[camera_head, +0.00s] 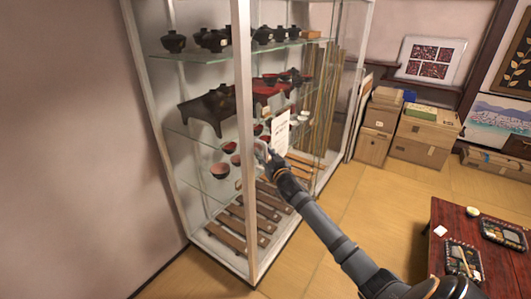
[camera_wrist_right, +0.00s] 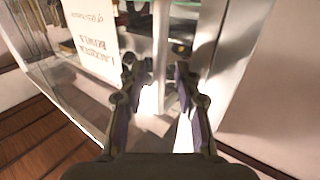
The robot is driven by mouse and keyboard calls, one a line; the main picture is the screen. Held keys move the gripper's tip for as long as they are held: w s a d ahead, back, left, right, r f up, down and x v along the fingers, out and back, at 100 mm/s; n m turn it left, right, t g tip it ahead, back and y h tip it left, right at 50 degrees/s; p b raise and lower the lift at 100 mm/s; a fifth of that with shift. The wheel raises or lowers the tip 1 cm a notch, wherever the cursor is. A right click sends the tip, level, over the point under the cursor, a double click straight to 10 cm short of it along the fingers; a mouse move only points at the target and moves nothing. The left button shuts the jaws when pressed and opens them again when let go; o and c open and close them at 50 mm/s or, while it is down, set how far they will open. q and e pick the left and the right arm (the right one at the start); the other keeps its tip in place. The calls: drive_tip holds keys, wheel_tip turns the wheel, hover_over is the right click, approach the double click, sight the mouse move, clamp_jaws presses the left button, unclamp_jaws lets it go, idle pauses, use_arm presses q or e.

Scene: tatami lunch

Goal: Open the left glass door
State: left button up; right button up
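The glass display cabinet (camera_head: 245,110) stands upright against the wall, with white posts and glass panels. The left glass door (camera_head: 264,95) is its near front pane; I cannot clearly make out a gap at its edge. A pale vertical handle (camera_head: 261,147) is near the cabinet's front corner post. My right gripper (camera_head: 270,160) is at this handle. In the right wrist view, my right gripper (camera_wrist_right: 157,73) has its fingers apart, one on each side of the handle bar (camera_wrist_right: 161,45), with visible space between. My left gripper is out of view.
A white paper notice (camera_head: 280,132) hangs on the glass beside the handle. Shelves inside hold bowls and dark lacquerware. Cardboard boxes (camera_head: 424,135) stand at the back right. A low red table (camera_head: 450,218) with trays is at lower right. Tatami floor before the cabinet is clear.

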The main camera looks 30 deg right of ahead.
drive_tip(key=shift+c, duration=0.2)
clamp_jaws()
drive_tip(key=shift+w+d, duration=0.1)
